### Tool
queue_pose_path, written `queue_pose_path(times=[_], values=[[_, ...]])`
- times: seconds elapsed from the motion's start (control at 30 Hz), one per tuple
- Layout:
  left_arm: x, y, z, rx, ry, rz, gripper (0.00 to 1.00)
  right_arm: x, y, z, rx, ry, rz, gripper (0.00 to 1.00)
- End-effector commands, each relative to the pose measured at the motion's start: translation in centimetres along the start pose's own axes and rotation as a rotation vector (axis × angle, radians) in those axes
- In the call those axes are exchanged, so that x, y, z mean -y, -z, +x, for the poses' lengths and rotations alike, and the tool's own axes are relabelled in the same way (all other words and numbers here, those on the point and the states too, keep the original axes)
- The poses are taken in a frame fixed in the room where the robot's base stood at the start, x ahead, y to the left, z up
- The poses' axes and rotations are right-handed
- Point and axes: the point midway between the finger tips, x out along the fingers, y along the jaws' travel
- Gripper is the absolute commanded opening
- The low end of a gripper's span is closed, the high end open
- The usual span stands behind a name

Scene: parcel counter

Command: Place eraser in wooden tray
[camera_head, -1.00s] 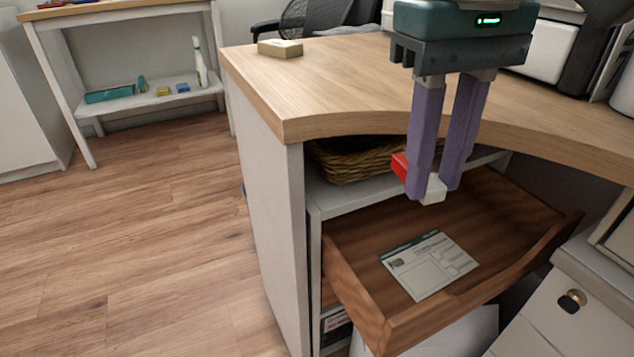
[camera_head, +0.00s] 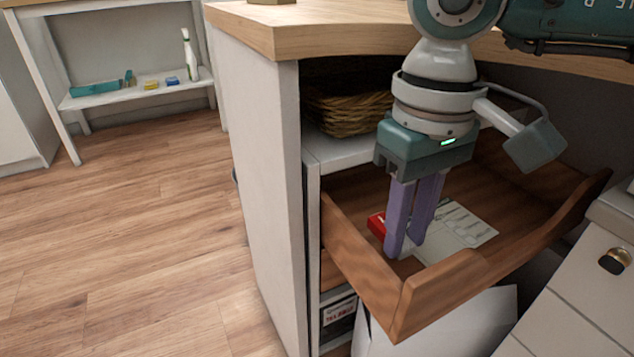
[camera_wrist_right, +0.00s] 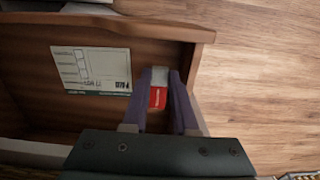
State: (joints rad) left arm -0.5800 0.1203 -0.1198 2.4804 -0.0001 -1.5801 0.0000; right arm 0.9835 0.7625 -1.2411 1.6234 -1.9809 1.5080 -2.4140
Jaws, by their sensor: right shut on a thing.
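The eraser (camera_head: 376,227) is a small block, red at one end and white at the other. My right gripper (camera_head: 404,252) points down into the open wooden tray (camera_head: 345,255), which is pulled out like a drawer under the counter. Its purple fingers are shut on the eraser. In the right wrist view the eraser (camera_wrist_right: 158,97) lies between the two fingers (camera_wrist_right: 160,82), inside the tray (camera_wrist_right: 120,28) close to one wall. I cannot tell whether it touches the tray floor. The fingers hide part of the eraser in the head view. My left gripper is not in view.
A printed card (camera_head: 460,232) lies on the tray floor beside the eraser; it also shows in the right wrist view (camera_wrist_right: 92,70). A wicker basket (camera_head: 345,112) sits on the shelf behind, under the counter top (camera_head: 320,25). Open floor (camera_head: 130,240) lies to the left.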

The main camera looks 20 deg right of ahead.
Motion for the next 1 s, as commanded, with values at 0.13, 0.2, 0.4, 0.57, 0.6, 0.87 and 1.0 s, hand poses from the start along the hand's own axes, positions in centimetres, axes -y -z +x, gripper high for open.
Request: queue_pose_path(times=[0.13,0.2,0.4,0.57,0.6,0.87,1.0], values=[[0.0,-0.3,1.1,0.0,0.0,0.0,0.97,0.0,-0.1,2.1,0.004,0.0,0.001,0.0],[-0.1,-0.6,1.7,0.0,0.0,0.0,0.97,0.0,-0.1,3.6,0.004,0.0,0.0,0.0],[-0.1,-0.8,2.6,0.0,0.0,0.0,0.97,0.0,0.1,5.8,0.001,0.0,0.001,0.0],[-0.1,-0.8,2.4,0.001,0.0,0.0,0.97,0.0,0.0,5.6,0.001,0.0,0.0,0.0],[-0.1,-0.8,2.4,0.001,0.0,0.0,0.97,0.0,0.0,5.6,0.001,0.0,0.0,0.0],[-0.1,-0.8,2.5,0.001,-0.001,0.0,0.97,0.0,0.0,5.6,0.001,0.0,0.0,0.39],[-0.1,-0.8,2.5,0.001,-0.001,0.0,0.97,0.0,0.0,5.6,0.001,0.0,0.001,0.39]])
